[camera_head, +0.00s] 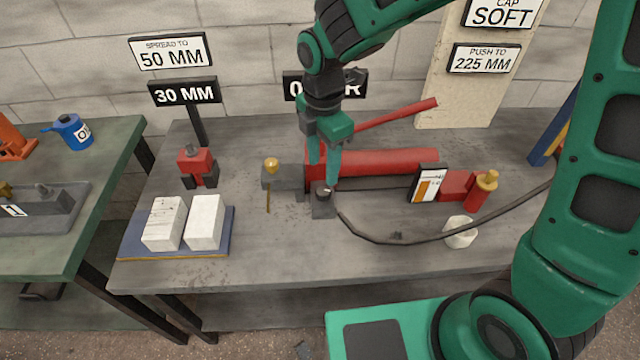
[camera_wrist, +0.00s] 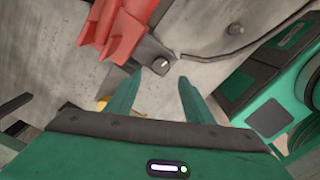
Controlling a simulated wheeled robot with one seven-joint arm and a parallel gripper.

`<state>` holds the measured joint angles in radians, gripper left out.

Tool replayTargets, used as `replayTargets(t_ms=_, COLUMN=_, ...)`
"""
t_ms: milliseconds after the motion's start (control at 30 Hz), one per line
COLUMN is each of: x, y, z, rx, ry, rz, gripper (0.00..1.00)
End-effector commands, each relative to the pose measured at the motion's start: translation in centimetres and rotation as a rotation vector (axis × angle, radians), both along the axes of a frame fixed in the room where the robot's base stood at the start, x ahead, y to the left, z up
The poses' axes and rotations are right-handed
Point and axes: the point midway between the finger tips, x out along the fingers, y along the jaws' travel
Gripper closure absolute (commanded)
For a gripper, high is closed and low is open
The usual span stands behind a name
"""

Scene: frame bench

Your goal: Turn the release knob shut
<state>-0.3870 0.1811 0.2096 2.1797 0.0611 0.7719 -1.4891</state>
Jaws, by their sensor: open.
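The release knob (camera_head: 323,192) is a small dark round cap with a pale mark, on a dark grey block at the front end of the red hand pump (camera_head: 385,163). In the wrist view the knob (camera_wrist: 160,66) shows ahead of my fingertips, nearer the left one. My gripper (camera_head: 322,182) is open and points down at the knob, its green fingers close above or beside it. In the wrist view the space between the fingers (camera_wrist: 160,77) holds nothing that I can make out. I cannot tell whether either finger touches the knob.
A brass ball-topped fitting (camera_head: 271,165) stands left of the pump. A black hose (camera_head: 400,240) curves right, past a white cup-like object (camera_head: 460,232). A gauge card (camera_head: 427,186) and red cylinder (camera_head: 481,192) stand right. White blocks (camera_head: 205,222) and a red tool (camera_head: 197,166) stand left.

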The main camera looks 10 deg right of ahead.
Motion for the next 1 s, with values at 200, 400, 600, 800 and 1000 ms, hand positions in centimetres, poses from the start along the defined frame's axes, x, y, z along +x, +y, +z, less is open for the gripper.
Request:
replayTargets(t_ms=200, x=-0.1, y=-0.1, z=-4.1, rx=-0.003, ry=0.004, rz=-0.003, gripper=0.52)
replayTargets(t_ms=400, x=0.0, y=-0.1, z=-6.6, rx=-0.003, ry=0.003, rz=-0.004, gripper=0.52)
replayTargets(t_ms=600, x=0.0, y=-0.1, z=-7.7, rx=-0.002, ry=0.001, rz=-0.004, gripper=0.52)
replayTargets(t_ms=800, x=0.0, y=-0.1, z=-7.8, rx=-0.001, ry=0.000, rz=-0.004, gripper=0.52)
replayTargets(t_ms=1000, x=0.0, y=-0.1, z=-7.8, rx=-0.001, ry=0.000, rz=-0.004, gripper=0.83)
